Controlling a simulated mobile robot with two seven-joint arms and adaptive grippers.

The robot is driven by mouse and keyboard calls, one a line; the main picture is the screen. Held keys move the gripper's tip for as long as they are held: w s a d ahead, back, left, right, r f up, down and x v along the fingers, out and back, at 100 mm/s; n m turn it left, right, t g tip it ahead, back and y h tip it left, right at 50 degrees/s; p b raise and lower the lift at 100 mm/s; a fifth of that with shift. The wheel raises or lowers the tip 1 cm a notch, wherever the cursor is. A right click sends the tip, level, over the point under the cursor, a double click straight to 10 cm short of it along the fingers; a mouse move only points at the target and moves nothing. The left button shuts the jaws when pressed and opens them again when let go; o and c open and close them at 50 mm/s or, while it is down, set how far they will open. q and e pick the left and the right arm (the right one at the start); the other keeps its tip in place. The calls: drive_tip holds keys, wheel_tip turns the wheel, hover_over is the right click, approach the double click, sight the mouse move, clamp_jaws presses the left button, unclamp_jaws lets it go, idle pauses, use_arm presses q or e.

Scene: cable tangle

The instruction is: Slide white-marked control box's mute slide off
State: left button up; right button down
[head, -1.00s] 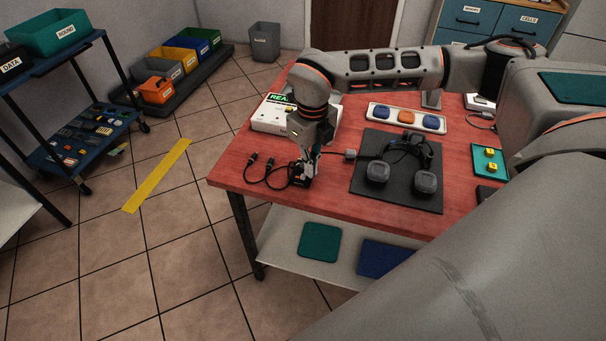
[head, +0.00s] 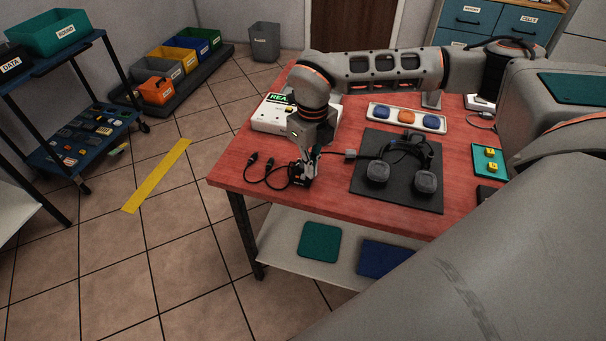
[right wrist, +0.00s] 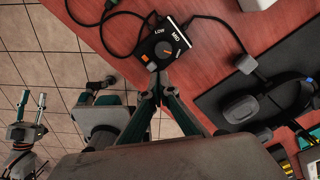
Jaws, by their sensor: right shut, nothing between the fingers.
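The black control box (head: 299,177) lies near the front left of the red table (head: 231,178). In the right wrist view the control box (right wrist: 163,44) shows LOW and MID lettering, a round dial and orange marks. Its slide is not clearly made out. My right gripper (head: 309,167) points down at the box. In the right wrist view its shut, empty fingertips (right wrist: 157,73) are at the box's near edge, by an orange mark; contact cannot be told. My left gripper (right wrist: 32,101) shows in the right wrist view, open and empty, away from the table.
Black cables with plugs (head: 262,167) lie left of the box. A headset (head: 404,163) rests on a dark mat (head: 408,202) to the right. A white box with a green display (head: 268,121) and a tray of coloured pads (head: 373,110) stand behind.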

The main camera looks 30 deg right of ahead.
drive_tip(key=shift+f, duration=0.45)
drive_tip(key=shift+r, duration=0.1)
idle(0.6)
drive_tip(key=shift+w+a, duration=1.4)
drive_tip(key=shift+w, duration=0.2)
idle(1.0)
drive_tip(key=shift+r, duration=0.15)
drive_tip(key=shift+s+d+r+p, duration=0.1)
drive_tip(key=shift+r+p, duration=1.15)
drive_tip(key=shift+p, duration=0.1)
wheel_tip(320, 180, up, 3)
drive_tip(key=p, duration=0.2)
drive_tip(key=shift+s+r+p, duration=0.1)
drive_tip(key=shift+r+p, duration=0.05)
drive_tip(key=shift+p, duration=0.2)
